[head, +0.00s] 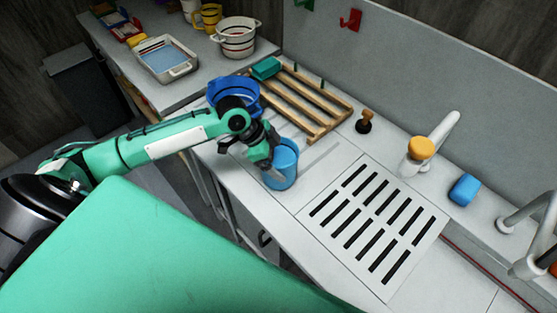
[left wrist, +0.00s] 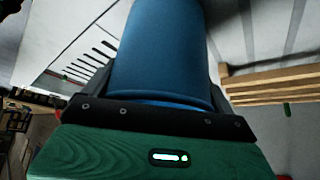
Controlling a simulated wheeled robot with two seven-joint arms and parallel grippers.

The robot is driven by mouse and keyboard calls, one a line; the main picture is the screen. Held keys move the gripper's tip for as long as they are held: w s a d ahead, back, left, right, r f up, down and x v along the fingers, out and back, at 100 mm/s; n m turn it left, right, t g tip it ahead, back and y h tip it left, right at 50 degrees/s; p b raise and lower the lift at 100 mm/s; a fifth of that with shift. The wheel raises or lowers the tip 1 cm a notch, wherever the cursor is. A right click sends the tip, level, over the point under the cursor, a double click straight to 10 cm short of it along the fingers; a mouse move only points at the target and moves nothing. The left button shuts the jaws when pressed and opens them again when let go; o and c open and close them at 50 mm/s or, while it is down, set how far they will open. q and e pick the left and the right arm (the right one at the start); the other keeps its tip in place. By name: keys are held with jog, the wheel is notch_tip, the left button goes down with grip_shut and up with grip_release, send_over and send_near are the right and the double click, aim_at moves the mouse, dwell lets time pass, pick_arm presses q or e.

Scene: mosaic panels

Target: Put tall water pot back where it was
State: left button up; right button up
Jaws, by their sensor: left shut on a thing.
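The tall water pot (head: 284,163) appears to be the light blue cylinder over the counter, left of the slotted drain panel. My left gripper (head: 264,155) is shut on it, and the gripper covers part of its left side. In the left wrist view the blue pot (left wrist: 160,55) stands between the two dark fingers (left wrist: 160,105) and fills the middle of the picture. I cannot tell whether its base touches the counter. My right gripper is not in view.
A dark blue basin (head: 222,88) stands behind my left wrist, beside a wooden slatted rack (head: 305,98). A slotted drain panel (head: 340,207) lies to the right. A wooden-handled stamper (head: 364,123), a tap (head: 420,150) and a blue sponge (head: 464,189) line the back. A white pot (head: 236,40) stands farther left.

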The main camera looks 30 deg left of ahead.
pick_arm(q)
jog(key=shift+f, duration=0.9)
jog(key=o, duration=1.4)
jog(key=shift+f, duration=0.15)
jog(key=shift+b+v, duration=1.25)
jog(key=shift+v, duration=4.85)
